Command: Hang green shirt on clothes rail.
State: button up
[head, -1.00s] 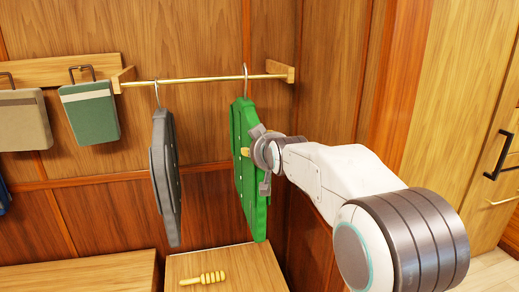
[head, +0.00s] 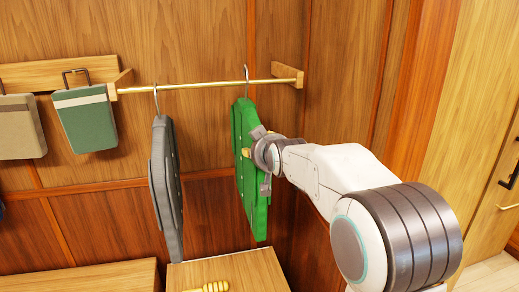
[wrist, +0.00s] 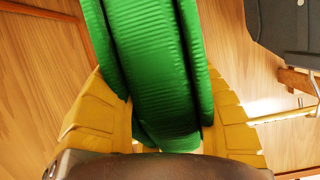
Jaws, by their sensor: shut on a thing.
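The green shirt (head: 246,180) hangs nearly upright below the brass clothes rail (head: 203,86). Its metal hook (head: 246,80) shows at the rail's height; I cannot tell whether it bears on the rail. My gripper (head: 262,153) is at the shirt's right side, shut on it. In the wrist view the yellow fingers of my gripper (wrist: 165,120) press on both sides of the green shirt (wrist: 150,60). The finger pads are partly hidden by the cloth.
A dark grey garment (head: 166,185) hangs on the rail left of the green shirt, with a gap between them. Green (head: 85,120) and beige (head: 20,127) cases hang further left. A wooden box top (head: 235,268) with a yellow dipper (head: 217,287) lies below.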

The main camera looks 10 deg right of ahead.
jog(key=shift+w+f+b, duration=0.2)
jog(key=shift+f+b, duration=0.6)
jog(key=shift+w+f+b, duration=0.15)
jog(key=shift+f+b, duration=0.6)
jog(key=shift+b, duration=0.05)
jog(key=o, duration=1.3)
jog(key=shift+f, duration=0.25)
